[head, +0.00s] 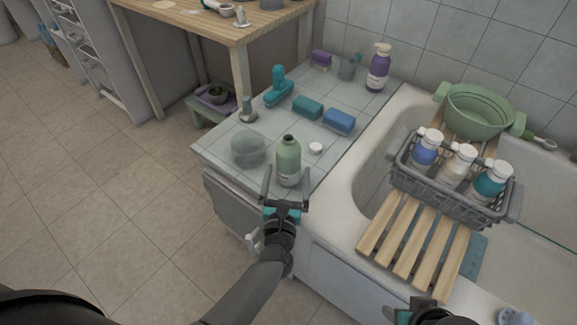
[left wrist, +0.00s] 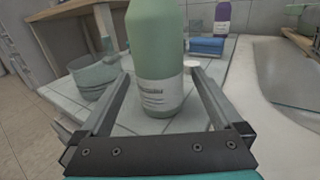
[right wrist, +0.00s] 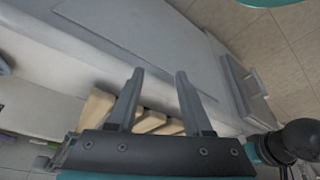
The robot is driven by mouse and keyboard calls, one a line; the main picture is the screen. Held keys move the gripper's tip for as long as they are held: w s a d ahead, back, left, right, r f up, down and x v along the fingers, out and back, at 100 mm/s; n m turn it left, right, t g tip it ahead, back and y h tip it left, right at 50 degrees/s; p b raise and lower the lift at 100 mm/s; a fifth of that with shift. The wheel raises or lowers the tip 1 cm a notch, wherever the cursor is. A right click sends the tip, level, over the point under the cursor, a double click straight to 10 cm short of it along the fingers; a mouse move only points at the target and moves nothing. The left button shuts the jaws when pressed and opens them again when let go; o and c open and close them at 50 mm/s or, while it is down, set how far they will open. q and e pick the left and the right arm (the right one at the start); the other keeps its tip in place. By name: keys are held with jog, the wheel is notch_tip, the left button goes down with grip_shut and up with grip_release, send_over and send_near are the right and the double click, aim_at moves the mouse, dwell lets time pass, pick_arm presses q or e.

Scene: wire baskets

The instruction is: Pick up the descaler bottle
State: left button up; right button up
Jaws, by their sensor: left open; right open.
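A green bottle (head: 288,160) with a pale label stands upright on the tiled counter, close in front of my left gripper (head: 286,172). The label is too small to read, so I cannot tell whether it says descaler. In the left wrist view the green bottle (left wrist: 157,60) stands between the lines of the two open fingers, and its top is cut off. I cannot tell whether the fingertips reach past its sides; they are not closed on it. My right gripper (right wrist: 160,75) is open and empty, low at the right; only part of that arm shows in the head view.
A clear bowl (head: 248,149) and a small white cap (head: 315,148) flank the bottle. Blue (head: 339,121) and teal (head: 307,107) blocks and a purple bottle (head: 377,70) stand behind.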

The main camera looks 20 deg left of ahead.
pick_arm(q)
jog(key=shift+w+a+b, duration=0.15)
jog(key=shift+w, duration=0.5)
jog(key=shift+w+a+b, duration=0.15)
jog(key=shift+w, duration=0.5)
pick_arm(e)
jog(key=shift+r, duration=0.85)
pick_arm(q)
grip_shut()
jog(key=shift+r, duration=0.1)
